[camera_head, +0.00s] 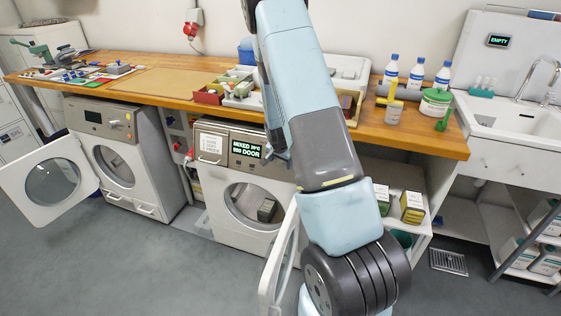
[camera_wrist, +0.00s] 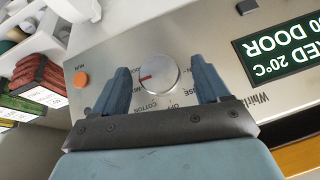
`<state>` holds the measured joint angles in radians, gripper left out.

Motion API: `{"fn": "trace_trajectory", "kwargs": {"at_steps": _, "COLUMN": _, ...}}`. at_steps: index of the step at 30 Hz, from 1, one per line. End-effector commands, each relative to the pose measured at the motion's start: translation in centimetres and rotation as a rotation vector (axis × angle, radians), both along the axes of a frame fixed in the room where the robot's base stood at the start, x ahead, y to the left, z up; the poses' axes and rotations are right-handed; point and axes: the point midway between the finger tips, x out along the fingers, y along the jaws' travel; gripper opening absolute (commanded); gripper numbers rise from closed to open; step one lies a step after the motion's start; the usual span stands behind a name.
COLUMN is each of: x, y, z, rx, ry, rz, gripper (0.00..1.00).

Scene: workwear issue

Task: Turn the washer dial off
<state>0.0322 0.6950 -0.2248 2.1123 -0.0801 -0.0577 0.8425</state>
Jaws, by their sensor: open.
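The washer (camera_head: 240,215) under the middle of the bench has a lit display (camera_head: 246,149) reading "MIXED 20°C 900 DOOR". Its round silver dial (camera_wrist: 158,74) shows in the wrist view, upside down. My gripper (camera_wrist: 160,66) is open, one finger on each side of the dial, with gaps showing. Whether a finger touches it is not clear. In the head view my gripper (camera_head: 276,148) is at the panel and hides the dial.
The washer's door (camera_head: 280,262) stands open at its right. A second washer (camera_head: 112,150) on the left also has its door (camera_head: 50,180) open. An orange button (camera_wrist: 81,79) sits beside the dial. Boxes (camera_head: 412,205) stand on a shelf right of my arm.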

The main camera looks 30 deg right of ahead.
Motion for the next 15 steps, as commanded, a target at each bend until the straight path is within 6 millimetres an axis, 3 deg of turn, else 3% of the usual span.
{"fn": "trace_trajectory", "kwargs": {"at_steps": 3, "x": -0.01, "y": 0.00, "z": 0.02, "rx": 0.000, "ry": 0.000, "rz": 0.000, "gripper": 0.74}}
{"fn": "trace_trajectory", "kwargs": {"at_steps": 15, "x": -0.02, "y": 0.01, "z": 0.02, "rx": 0.000, "ry": 0.000, "rz": 0.000, "gripper": 0.36}}
